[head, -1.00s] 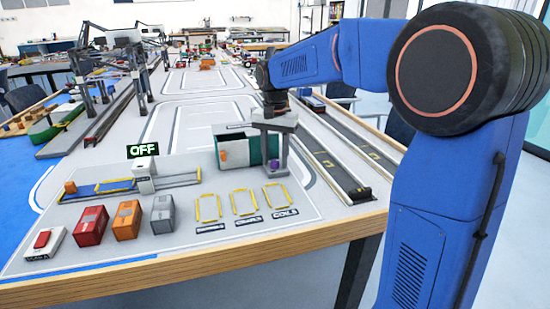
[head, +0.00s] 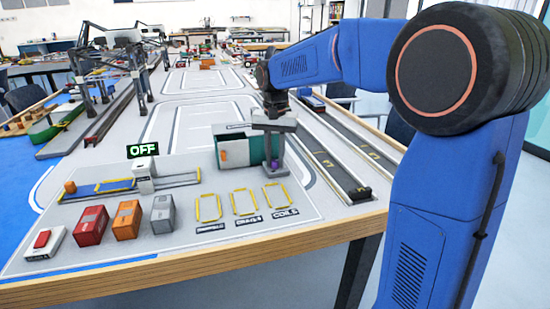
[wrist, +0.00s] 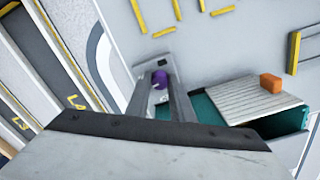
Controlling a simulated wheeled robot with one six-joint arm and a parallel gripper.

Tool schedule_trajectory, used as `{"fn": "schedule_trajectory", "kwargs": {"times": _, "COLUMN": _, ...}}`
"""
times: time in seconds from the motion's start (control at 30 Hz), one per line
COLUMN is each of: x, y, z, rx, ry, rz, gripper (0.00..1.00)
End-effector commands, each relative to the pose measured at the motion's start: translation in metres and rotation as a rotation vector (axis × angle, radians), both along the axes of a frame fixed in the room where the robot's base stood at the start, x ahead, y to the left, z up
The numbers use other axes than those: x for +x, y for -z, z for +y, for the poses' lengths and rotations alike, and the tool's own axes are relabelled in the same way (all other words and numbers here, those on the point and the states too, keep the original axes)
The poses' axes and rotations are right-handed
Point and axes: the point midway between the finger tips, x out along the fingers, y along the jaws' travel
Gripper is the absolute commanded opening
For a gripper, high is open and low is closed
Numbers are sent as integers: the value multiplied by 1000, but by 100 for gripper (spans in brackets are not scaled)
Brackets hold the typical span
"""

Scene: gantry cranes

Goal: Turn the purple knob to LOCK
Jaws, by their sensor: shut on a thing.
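The purple knob (head: 275,165) is small and round and stands just right of the teal container in the head view. In the wrist view the purple knob (wrist: 160,79) shows between the ends of my two grey fingers. My gripper (head: 274,163) points down at the knob, and it also shows in the wrist view (wrist: 158,84). It is shut on the knob, with one finger on each side. The fingers partly hide the knob and its base. I cannot read any LOCK mark or see which way the knob points.
The teal container (wrist: 205,108) with a ribbed pale lid (wrist: 250,100) and an orange block (wrist: 270,83) is close beside my gripper. Yellow outlined slots (head: 243,203) lie in front. A dark rail track (head: 335,170) runs on the right. A sign reads OFF (head: 142,150).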

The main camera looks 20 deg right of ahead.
Motion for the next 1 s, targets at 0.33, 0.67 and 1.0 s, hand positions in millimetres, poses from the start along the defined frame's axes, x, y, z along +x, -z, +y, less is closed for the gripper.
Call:
{"fn": "schedule_trajectory", "kwargs": {"times": 0.33, "x": 0, "y": -1, "z": 0, "rx": 1, "ry": -305, "rz": -1, "gripper": 0}}
{"fn": "schedule_trajectory", "kwargs": {"times": 0.67, "x": 0, "y": -1, "z": -1, "rx": 1, "ry": -619, "rz": -1, "gripper": 0}}
{"fn": "schedule_trajectory", "kwargs": {"times": 1.0, "x": 0, "y": -1, "z": -1, "rx": 0, "ry": -941, "rz": -1, "gripper": 0}}
